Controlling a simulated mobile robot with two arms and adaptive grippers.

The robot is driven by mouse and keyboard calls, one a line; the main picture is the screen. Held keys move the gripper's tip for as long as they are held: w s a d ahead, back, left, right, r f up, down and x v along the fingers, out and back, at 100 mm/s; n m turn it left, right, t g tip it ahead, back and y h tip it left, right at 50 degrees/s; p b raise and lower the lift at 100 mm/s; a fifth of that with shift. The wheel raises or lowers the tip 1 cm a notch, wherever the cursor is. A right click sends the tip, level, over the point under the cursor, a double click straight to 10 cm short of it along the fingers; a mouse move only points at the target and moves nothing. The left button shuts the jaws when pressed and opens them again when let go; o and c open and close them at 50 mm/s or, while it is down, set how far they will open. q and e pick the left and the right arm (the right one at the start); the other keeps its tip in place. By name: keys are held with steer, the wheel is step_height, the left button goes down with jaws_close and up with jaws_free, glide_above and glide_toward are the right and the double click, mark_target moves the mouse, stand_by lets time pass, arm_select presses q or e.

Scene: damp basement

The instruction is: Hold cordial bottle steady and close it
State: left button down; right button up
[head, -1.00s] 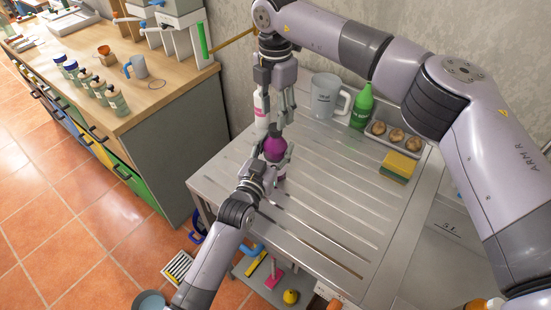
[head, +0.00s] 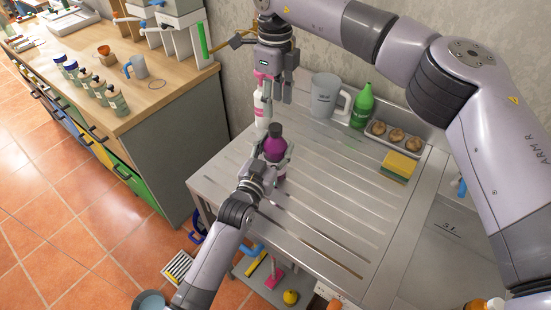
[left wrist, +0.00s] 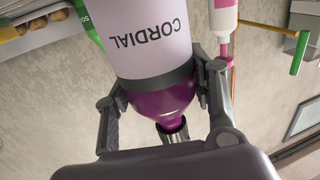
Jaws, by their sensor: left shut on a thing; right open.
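The purple cordial bottle (head: 274,146) stands upright on the steel draining top, with a dark cap (head: 276,130) on its neck. In the left wrist view the bottle (left wrist: 152,45) shows inverted, with its CORDIAL label, purple shoulder and dark cap (left wrist: 172,131). Whether the cap is fully tight I cannot tell. My left gripper (head: 272,163) is shut around the bottle's body, with a finger on each side.
A white and pink bottle (head: 260,112) stands just behind the cordial bottle. A clear jug (head: 324,97), a green bottle (head: 362,106), a tray of round brown things (head: 392,137) and a yellow sponge (head: 400,166) sit at the back. The front draining top (head: 330,200) is clear.

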mark_target(276, 127)
steer(key=n, duration=0.3)
steer(key=shift+r, duration=0.25)
steer(key=shift+f, duration=4.05)
jaws_close()
steer(key=shift+o, duration=0.7)
jaws_free()
steer(key=shift+r, duration=0.15)
step_height(276, 127, up, 12)
